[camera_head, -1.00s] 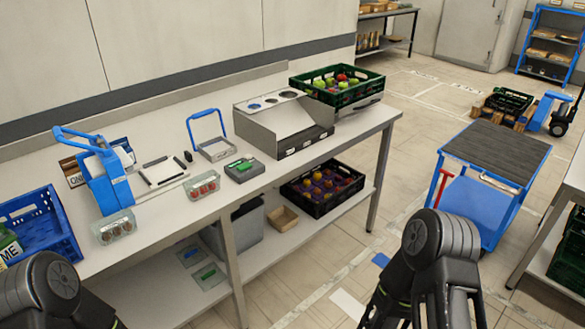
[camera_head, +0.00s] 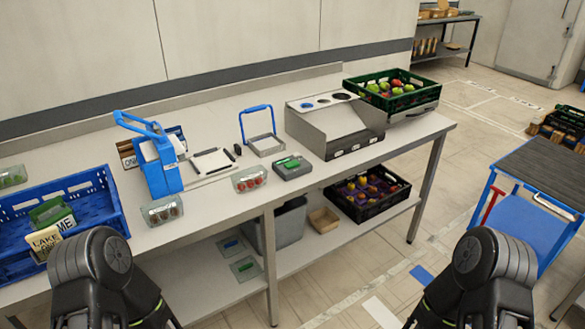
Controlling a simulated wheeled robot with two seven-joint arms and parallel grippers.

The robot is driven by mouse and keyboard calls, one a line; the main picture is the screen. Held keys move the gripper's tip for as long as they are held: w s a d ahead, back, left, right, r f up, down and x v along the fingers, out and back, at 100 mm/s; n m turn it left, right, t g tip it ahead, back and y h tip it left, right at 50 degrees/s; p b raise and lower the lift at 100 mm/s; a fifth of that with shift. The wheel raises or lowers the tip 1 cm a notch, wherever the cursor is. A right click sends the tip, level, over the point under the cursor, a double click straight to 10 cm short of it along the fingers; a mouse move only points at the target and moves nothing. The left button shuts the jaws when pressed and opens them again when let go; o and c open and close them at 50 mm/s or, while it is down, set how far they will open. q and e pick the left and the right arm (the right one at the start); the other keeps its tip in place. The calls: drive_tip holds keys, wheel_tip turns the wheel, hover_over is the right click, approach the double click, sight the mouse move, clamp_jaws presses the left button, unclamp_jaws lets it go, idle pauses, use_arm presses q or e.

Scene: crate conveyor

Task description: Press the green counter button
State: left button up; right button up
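The green counter button (camera_head: 290,162) is on top of a small dark grey box (camera_head: 293,172) on the white counter, left of the slanted metal housing. Nothing touches it. My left gripper (camera_head: 112,306) is at the lower left, in front of the counter and well apart from the button. My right gripper (camera_head: 455,308) is at the lower right over the floor, also far from the button. Both are cut off by the bottom edge, and their fingertips cannot be made out.
The counter (camera_head: 225,205) also bears a blue crate (camera_head: 108,205), a blue tape dispenser (camera_head: 160,172), clear punnets (camera_head: 250,179), a blue-handled scale (camera_head: 265,143), the metal housing (camera_head: 345,137) and a green crate (camera_head: 420,98). A black crate (camera_head: 385,212) sits below. A blue cart (camera_head: 520,225) stands right.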

idle(0.5)
use_arm(q)
clamp_jaws()
idle(0.7)
idle(0.8)
